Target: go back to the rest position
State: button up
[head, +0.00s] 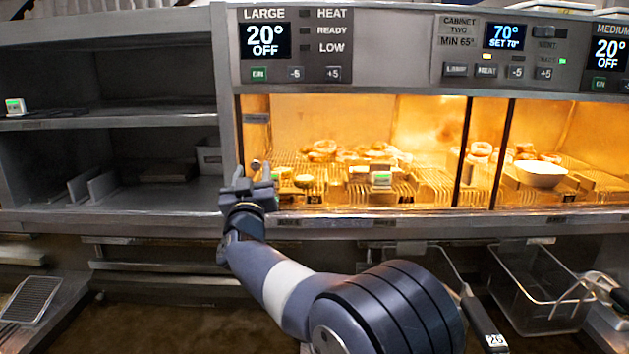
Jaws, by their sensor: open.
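My gripper (257,178) is at the end of my raised arm, in front of the left edge of the lit heated cabinet (365,110). It is small in the head view and seen from behind. Its jaws are open, and I see nothing held between them. Whether it touches the cabinet's frame I cannot tell.
Fried rings (350,152) lie on wire racks in the lit cabinet, with a white bowl (541,173) at right. Grey shelves (110,125) stand at left, mostly empty. Below are a wire basket (540,290) at right and a wire rack (32,299) at left.

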jog(key=shift+w+r, duration=0.35)
jog(key=shift+w, duration=0.3)
jog(key=shift+w+d+f, duration=0.15)
jog(key=shift+d, duration=0.05)
jog(key=shift+d+b, duration=0.3)
jog(key=shift+d, duration=0.25)
